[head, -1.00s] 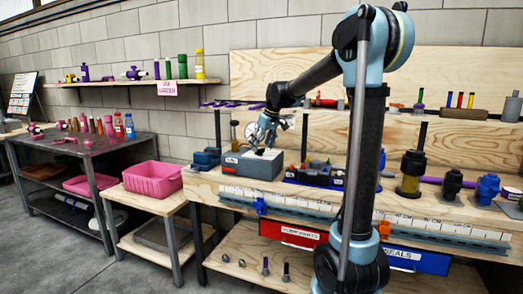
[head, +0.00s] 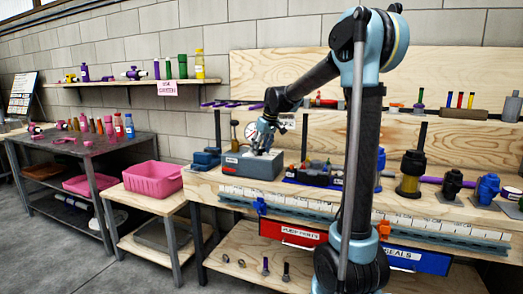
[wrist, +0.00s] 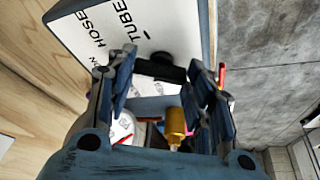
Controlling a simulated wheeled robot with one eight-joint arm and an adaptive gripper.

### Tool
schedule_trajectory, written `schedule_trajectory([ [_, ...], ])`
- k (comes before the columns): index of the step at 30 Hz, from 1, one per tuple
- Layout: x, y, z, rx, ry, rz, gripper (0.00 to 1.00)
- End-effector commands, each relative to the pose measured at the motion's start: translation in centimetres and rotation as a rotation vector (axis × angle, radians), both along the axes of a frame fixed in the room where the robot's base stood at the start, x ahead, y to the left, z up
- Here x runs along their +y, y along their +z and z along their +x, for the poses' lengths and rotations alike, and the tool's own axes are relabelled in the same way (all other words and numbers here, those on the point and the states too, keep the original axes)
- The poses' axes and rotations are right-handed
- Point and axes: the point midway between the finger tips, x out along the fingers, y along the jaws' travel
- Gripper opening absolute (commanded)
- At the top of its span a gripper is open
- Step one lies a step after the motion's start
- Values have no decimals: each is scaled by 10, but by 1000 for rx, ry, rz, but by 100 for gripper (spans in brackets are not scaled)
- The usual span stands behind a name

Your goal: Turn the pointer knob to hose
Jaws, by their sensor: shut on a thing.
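The pointer knob (wrist: 160,69) is black and sits on the white-topped face of a grey box (head: 249,166) on the workbench. In the wrist view the printed words HOSE (wrist: 91,28) and TUBE (wrist: 130,18) are on that white face (wrist: 175,25), beyond the knob. My gripper (wrist: 163,72) has one finger on each side of the knob and is shut on it. In the head view my gripper (head: 262,151) reaches down to the top of the box and hides the knob. The fingers partly cover the knob, so its exact pointing direction is hard to tell.
A dark blue vise-like block (head: 206,159) stands left of the box, and a tray of small parts (head: 315,172) stands right of it. A pink bin (head: 152,180) is on the lower table at left. A plywood backboard (head: 420,80) rises behind the bench.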

Motion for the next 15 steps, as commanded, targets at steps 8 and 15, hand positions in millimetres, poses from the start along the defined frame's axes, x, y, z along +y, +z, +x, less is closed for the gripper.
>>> schedule_trajectory([
  [8,1,0,-1,0,-153,-2,24],
  [15,0,0,0,-1,-205,-1,24],
])
